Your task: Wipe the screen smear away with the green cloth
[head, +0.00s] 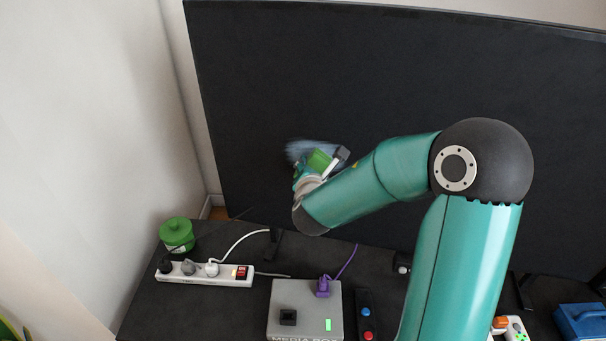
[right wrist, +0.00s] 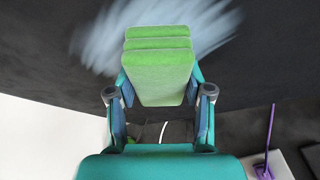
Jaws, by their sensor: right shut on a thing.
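My right gripper (head: 318,168) is in front of the lower left part of the large black screen (head: 300,70). It is shut on the folded green cloth (right wrist: 160,75), which also shows in the head view (head: 319,160). A pale blue-white smear (head: 298,148) is on the screen behind the cloth. In the right wrist view the smear (right wrist: 100,45) spreads out on both sides of the cloth, which hides its middle. I cannot tell whether the cloth touches the screen. My left gripper is not in view.
A blue box (head: 580,322) is at the right. A white wall is left.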

